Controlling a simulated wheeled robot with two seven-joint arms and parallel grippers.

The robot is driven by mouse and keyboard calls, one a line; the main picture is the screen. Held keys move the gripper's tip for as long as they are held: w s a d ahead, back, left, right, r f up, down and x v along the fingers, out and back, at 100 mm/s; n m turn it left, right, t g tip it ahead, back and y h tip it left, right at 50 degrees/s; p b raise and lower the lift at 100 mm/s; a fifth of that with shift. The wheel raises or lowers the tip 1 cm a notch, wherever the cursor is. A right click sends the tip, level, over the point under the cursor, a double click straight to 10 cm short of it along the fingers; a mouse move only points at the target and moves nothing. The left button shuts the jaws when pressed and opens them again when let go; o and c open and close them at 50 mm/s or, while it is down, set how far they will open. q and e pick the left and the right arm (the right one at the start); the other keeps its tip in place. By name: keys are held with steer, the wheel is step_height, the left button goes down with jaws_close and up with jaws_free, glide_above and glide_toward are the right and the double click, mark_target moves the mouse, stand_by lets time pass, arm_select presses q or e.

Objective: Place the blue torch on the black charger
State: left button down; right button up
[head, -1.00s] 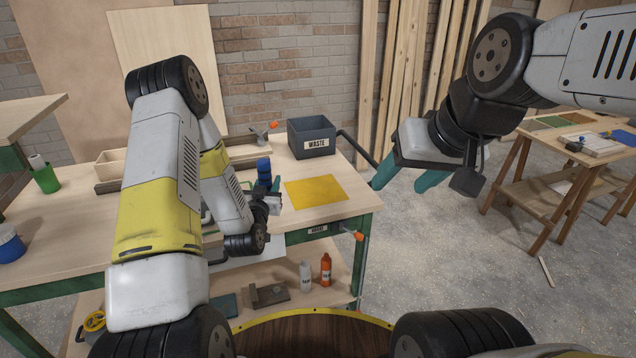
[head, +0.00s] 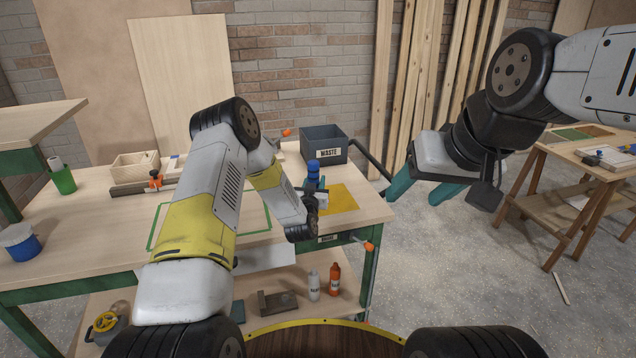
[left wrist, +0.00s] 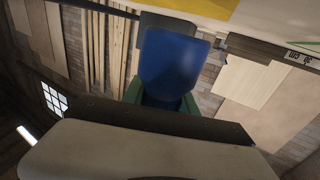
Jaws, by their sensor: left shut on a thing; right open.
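The blue torch (head: 313,172) is held upright in my left gripper (head: 314,188), which is shut on it above the right part of the workbench, in front of the yellow sheet. In the left wrist view the torch's wide blue head (left wrist: 175,65) stands up beyond the green finger pads. The left arm hides part of the bench. My right gripper (head: 421,190) is open and empty, in the air right of the bench. I cannot make out the black charger for sure in either view.
A yellow sheet (head: 342,198) lies by the right edge. A second table (head: 580,150) stands at right.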

arm_select(q)
steer(key=shift+w+d+f, duration=0.1)
steer(key=shift+f, duration=0.8)
steer(key=shift+w+d+f, duration=0.1)
steer(key=shift+f, duration=0.75)
steer(key=shift+f, duration=0.1)
steer(key=c, duration=1)
jaws_free()
steer(key=shift+o, duration=0.2)
